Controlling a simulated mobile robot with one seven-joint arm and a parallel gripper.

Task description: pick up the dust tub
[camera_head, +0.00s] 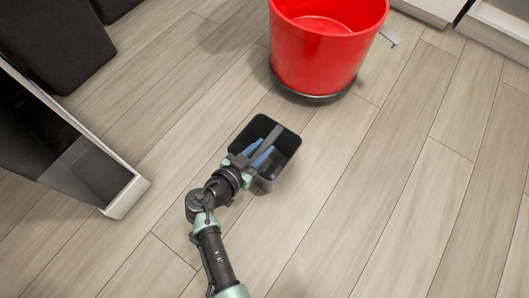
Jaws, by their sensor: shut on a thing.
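The dust tub, a small dark open-topped box (289,143), is near the middle of the head view, over the wood floor. Something blue shows inside it, partly hidden by a grey bar across the opening. My gripper (249,162) reaches it from the lower left and is shut on its near left side. The fingertips are hard to make out against the dark tub. I cannot tell whether the tub touches the floor or is slightly raised.
A large red bucket (325,55) on a dark round base stands just behind the tub. A white-edged dark panel (122,196) is at left, with dark blocks (50,40) behind it. White furniture edges show at top right. The floor at right is clear.

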